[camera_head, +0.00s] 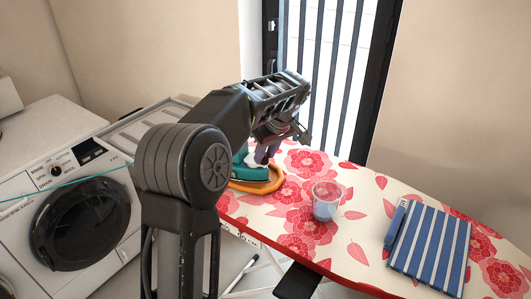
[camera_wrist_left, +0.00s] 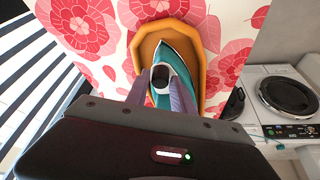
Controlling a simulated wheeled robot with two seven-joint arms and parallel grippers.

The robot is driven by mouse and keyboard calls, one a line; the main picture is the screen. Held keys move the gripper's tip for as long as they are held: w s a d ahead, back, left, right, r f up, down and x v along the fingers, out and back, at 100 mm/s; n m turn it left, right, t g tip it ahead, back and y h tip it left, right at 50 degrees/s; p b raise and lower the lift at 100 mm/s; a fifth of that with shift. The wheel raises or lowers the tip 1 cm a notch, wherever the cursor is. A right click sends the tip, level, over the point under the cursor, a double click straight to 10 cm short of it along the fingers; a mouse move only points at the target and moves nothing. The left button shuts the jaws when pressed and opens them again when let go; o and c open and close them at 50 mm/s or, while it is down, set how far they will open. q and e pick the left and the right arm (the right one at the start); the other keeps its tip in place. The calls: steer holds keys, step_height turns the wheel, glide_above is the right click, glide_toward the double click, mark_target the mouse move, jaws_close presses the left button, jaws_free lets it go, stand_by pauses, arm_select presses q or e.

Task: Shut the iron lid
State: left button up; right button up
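A teal and white iron (camera_head: 247,167) rests on an orange iron rest (camera_head: 272,184) on the flowered ironing board (camera_head: 364,219). In the left wrist view the iron (camera_wrist_left: 172,52) points away from my gripper, with a dark round spot in a white part (camera_wrist_left: 161,77) near the fingers. I cannot tell which part is the lid or how it stands. My left gripper (camera_head: 267,153) reaches down over the iron and hides part of it. Its purple fingers (camera_wrist_left: 161,88) are spread on either side of the white part; contact is unclear. My right gripper is not in view.
A clear cup (camera_head: 326,201) stands on the board to the right of the iron. A blue-striped folded cloth (camera_head: 430,247) lies farther right. A washing machine (camera_head: 85,220) stands at the left. A barred window (camera_head: 330,70) is behind the board.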

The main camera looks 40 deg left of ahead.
arm_select(q)
steer(key=o, duration=0.3)
steer(key=v, duration=0.7)
steer(key=shift+d+r, duration=0.15)
steer(key=shift+r, duration=0.25)
steer(key=shift+f, duration=0.1)
